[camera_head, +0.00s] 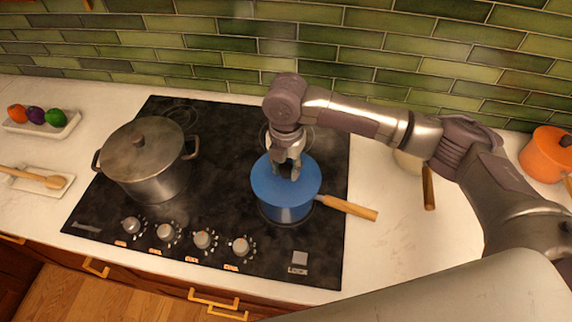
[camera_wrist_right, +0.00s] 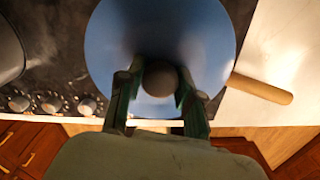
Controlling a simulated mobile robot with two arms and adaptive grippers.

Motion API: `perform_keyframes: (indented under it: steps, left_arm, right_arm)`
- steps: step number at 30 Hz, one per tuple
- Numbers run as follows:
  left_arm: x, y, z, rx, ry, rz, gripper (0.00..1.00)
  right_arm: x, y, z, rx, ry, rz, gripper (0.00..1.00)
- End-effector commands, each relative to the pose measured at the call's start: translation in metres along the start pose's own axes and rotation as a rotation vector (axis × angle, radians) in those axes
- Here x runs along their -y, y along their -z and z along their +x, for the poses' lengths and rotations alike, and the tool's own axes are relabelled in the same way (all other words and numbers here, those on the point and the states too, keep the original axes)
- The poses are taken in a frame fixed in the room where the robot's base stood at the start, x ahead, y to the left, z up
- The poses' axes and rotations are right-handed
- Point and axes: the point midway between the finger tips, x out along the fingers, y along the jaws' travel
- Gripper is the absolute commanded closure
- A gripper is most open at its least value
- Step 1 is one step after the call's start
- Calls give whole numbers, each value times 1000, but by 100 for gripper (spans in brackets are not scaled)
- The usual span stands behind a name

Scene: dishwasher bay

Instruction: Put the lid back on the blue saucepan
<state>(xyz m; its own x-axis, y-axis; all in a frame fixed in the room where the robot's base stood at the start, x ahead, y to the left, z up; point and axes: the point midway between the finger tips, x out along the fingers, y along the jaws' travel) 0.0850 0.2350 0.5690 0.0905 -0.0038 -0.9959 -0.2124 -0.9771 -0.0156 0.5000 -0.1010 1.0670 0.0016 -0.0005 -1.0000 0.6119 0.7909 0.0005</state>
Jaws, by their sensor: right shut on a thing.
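The blue saucepan (camera_head: 287,209) stands on the right front part of the black cooktop, its wooden handle pointing right. A blue lid (camera_head: 306,181) covers its top. It looks level and on the rim, but I cannot tell if it is fully seated. My right gripper (camera_head: 288,172) is above the lid's middle. In the right wrist view its two fingers (camera_wrist_right: 159,95) are shut on the round dark knob (camera_wrist_right: 160,78) of the lid (camera_wrist_right: 205,45). The saucepan's body is mostly hidden beneath the lid there. My left gripper is not in view.
A steel pot with lid (camera_head: 143,163) stands on the cooktop's left. A pale pan (camera_head: 408,162) is partly behind my right arm, and an orange pot (camera_head: 546,154) is at far right. Knobs line the front. A vegetable tray (camera_head: 44,126) and a spoon rest (camera_head: 58,170) lie left.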

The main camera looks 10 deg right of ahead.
Motion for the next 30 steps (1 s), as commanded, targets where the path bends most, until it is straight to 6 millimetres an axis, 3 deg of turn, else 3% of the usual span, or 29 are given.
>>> perform_keyframes:
  steps: [30]
  left_arm:
    - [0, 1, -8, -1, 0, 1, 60]
  right_arm:
    - [0, 0, 0, 0, 0, 0, 100]
